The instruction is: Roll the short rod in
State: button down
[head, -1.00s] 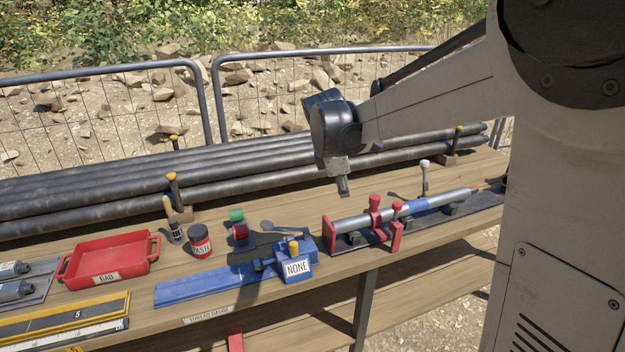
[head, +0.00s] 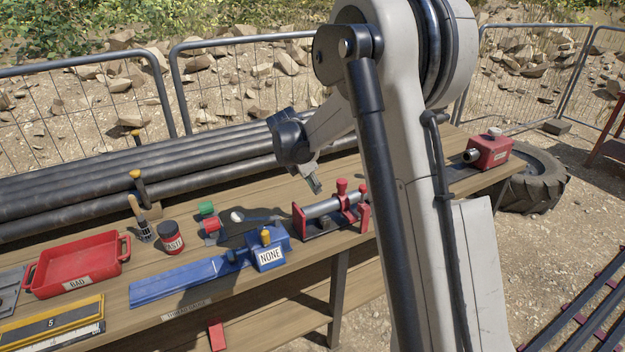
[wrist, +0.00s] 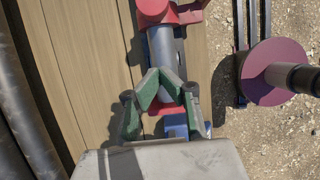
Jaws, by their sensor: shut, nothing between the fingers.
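A grey rod (head: 322,207) lies level in a stand with red clamps (head: 351,196) on the wooden bench. In the wrist view the rod (wrist: 168,50) runs up the picture beyond the fingertips, under a red clamp (wrist: 157,10). My gripper (head: 316,186) hangs above the left end of the stand. In the wrist view its green-padded fingers (wrist: 163,82) are shut and empty, and they overlap the near end of the rod. I cannot tell whether they touch it.
A blue thread gauge (head: 185,282) marked NONE, a red paste tin (head: 171,238) and a red BAD tray (head: 75,265) stand to the left. Long dark pipes (head: 60,200) lie behind. A red box with a nozzle (head: 488,150) sits at the bench's right end.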

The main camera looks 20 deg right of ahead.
aim_at(334, 197)
jog(key=x, duration=0.4)
jog(key=shift+d+f, duration=0.15)
jog(key=shift+d, duration=1.3)
jog(key=shift+w+d, duration=0.1)
jog(key=shift+d, duration=0.5)
